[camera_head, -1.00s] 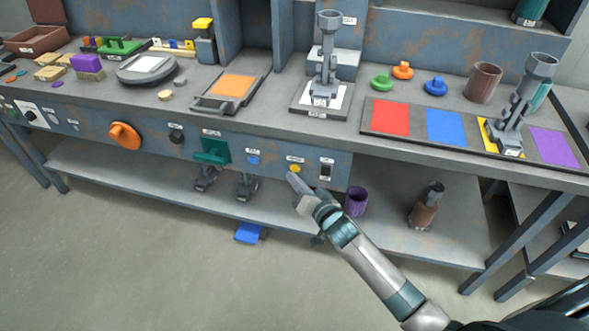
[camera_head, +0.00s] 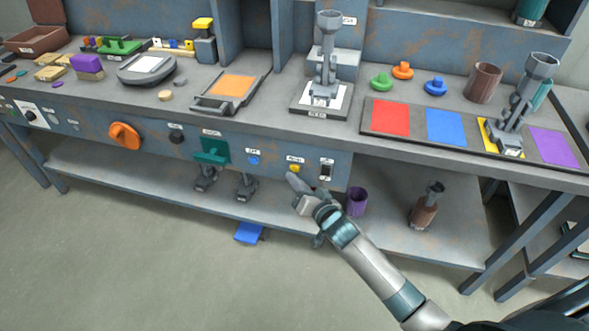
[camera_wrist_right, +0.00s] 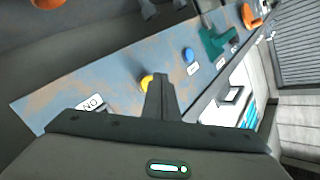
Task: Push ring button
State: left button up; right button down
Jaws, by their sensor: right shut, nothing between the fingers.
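A yellow button (camera_head: 294,168) sits on the blue-grey front panel (camera_head: 273,170) of the bench, under a small label that I cannot read for sure. A blue button (camera_head: 253,160) is to its left, also under a label. My right gripper (camera_head: 292,178) is shut and empty, its tip just below and in front of the yellow button. In the right wrist view the shut fingers (camera_wrist_right: 161,82) partly cover the yellow button (camera_wrist_right: 146,82), and the blue button (camera_wrist_right: 188,54) lies farther along the panel. I cannot tell whether the fingertip touches the yellow button. My left gripper is out of view.
A switch (camera_head: 326,170) is right of the yellow button. A green handle (camera_head: 212,150) and an orange knob (camera_head: 124,136) are farther left on the panel. A purple cup (camera_head: 356,201) stands on the lower shelf (camera_head: 390,225). The space in front of the panel is open.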

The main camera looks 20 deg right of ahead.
jog(key=shift+w+d, duration=0.1)
jog(key=shift+w, duration=0.05)
dwell(0.7)
jog(key=shift+w+d, duration=0.15)
jog(key=shift+w, duration=0.05)
jog(key=shift+w+d, duration=0.2)
jog(key=shift+w, duration=0.15)
dwell(1.2)
jog(key=shift+p, duration=0.3)
jog(key=shift+s+a+p, duration=0.45)
jog(key=shift+s, duration=0.25)
jog(key=shift+s, duration=0.1)
jog(key=s+a+p, duration=0.1)
jog(key=s, duration=0.1)
jog(key=s+a+p, duration=0.1)
jog(key=s, duration=0.1)
jog(key=shift+a, duration=0.4)
